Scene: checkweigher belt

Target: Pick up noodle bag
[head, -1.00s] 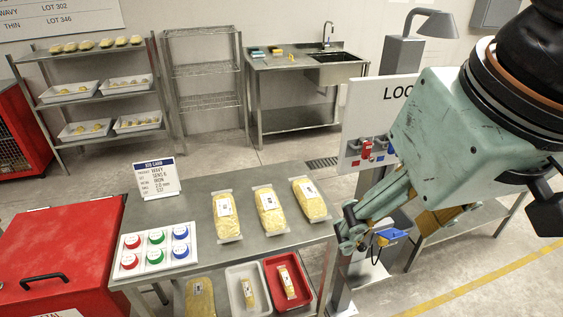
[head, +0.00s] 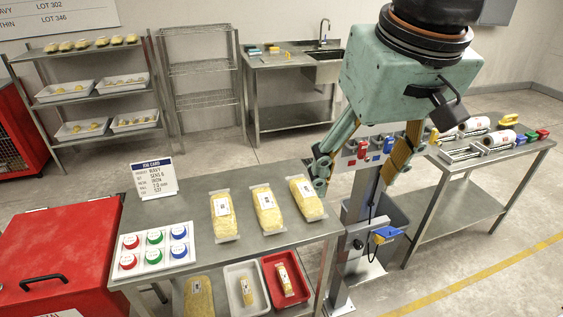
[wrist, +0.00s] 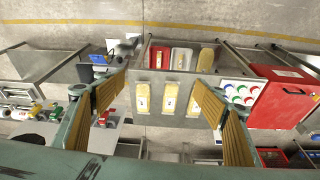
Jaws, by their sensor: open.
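Three noodle bags lie side by side on the steel table (head: 200,255): a left bag (head: 224,222), a middle bag (head: 267,212) and a right bag (head: 306,203). Each is clear-wrapped and yellow with a white label. In the wrist view the three bags show between my fingers, the nearest to the left finger being one bag (wrist: 143,100), then another (wrist: 169,99), then a third (wrist: 194,104). My gripper (head: 358,172) is open and empty, above and right of the right bag in the head view, apart from it. Its fingers also show in the wrist view (wrist: 160,105).
Below the tabletop are a white tray (head: 232,274) and a red tray (head: 268,262) with small packs, and another bag (head: 199,297). A button panel (head: 154,262) and job card (head: 156,178) stand left. A lockout post (head: 350,270) stands right, with another bench (head: 455,200) beyond.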

